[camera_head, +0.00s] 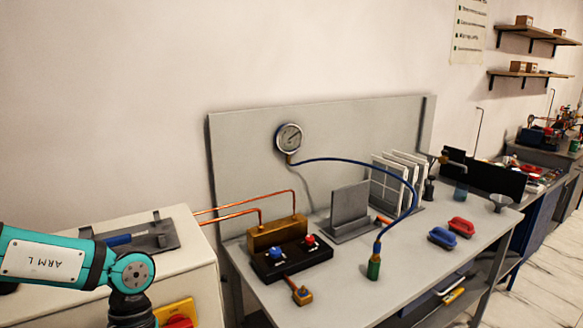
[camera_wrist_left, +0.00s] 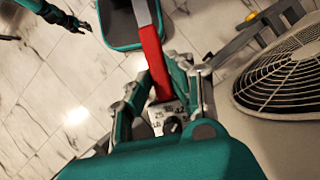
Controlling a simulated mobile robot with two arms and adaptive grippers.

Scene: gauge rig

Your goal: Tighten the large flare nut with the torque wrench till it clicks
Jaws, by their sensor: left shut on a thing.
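In the left wrist view, my left gripper (camera_wrist_left: 158,82) is shut on the red handle of the torque wrench (camera_wrist_left: 152,50). A grey piece with small printed numbers (camera_wrist_left: 168,113) shows at the near end of the red handle. The far end of the wrench runs out past the top edge of the picture. In the head view my left arm comes in from the left, with its gripper out of frame. What looks like my right gripper (camera_wrist_left: 80,24) is at the top left of the left wrist view, too small to tell its jaws. I cannot make out the large flare nut.
A round fan grille (camera_wrist_left: 282,70) is close at the right of the left wrist view. A white cabinet (camera_head: 150,262) bears a grey tray (camera_head: 165,240) with a blue-handled tool. Copper pipes (camera_head: 245,197) run to a brass block (camera_head: 277,233) on the bench (camera_head: 345,290).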

